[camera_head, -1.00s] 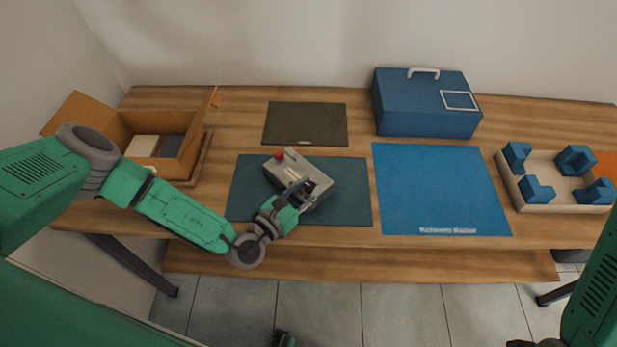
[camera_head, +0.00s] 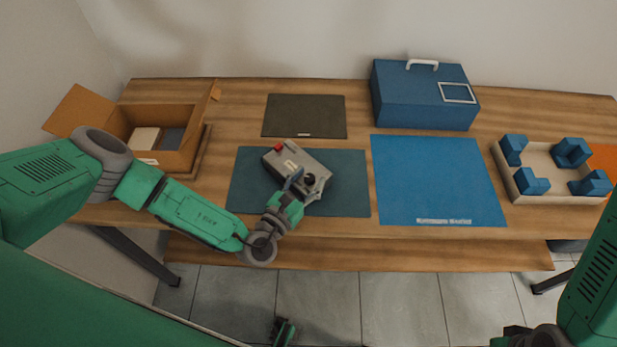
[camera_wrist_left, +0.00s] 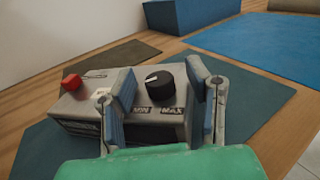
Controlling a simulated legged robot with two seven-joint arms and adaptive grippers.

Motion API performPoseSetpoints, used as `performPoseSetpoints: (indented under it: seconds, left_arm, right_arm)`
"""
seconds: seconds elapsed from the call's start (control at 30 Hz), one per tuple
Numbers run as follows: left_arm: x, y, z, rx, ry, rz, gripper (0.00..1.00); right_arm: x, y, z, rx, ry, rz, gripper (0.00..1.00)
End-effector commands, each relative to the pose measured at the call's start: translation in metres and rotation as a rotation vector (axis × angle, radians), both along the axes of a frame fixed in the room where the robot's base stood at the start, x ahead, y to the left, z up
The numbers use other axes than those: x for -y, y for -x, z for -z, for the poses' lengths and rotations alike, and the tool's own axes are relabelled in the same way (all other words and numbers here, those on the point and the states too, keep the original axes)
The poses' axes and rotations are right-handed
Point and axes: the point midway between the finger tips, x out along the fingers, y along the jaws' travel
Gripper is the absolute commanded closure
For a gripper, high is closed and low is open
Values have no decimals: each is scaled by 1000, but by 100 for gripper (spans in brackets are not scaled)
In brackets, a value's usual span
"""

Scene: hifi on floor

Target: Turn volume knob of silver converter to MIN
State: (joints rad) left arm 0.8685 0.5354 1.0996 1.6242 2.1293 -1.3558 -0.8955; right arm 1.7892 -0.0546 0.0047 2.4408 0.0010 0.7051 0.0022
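The silver converter (camera_head: 284,160) lies slightly turned on a dark teal mat (camera_head: 345,170). In the left wrist view the converter (camera_wrist_left: 85,105) has a red button (camera_wrist_left: 71,82) at left and a black knob (camera_wrist_left: 160,83) with a white mark on its left side. The labels below the knob read MIN at left and MAX at right. My left gripper (camera_head: 305,186) is at the converter's near right corner. In the wrist view its fingers (camera_wrist_left: 161,78) are wide open, one on each side of the knob, with gaps.
A blue case (camera_head: 415,100) stands behind a blue mat (camera_head: 435,185). A tray (camera_head: 545,165) with blue blocks is at right. An open cardboard box (camera_head: 187,155) is at left. A dark mat (camera_head: 305,115) lies clear behind the converter.

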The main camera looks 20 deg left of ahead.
Motion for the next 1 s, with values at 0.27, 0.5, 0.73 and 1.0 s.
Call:
performPoseSetpoints:
  seconds: [0.27,0.5,0.73,1.0]
  left_arm:
    - [-1,4,1,-3,-1,1,56]
    - [-12,42,3,-6,-1,0,56]
    - [-23,87,2,-5,0,0,56]
    - [-30,113,2,-1,1,0,56]
  right_arm:
    - [0,2,0,2,0,0,60]
    - [0,2,-1,2,0,0,60]
    - [0,2,-1,2,0,0,60]
    - [0,2,-1,2,0,0,60]
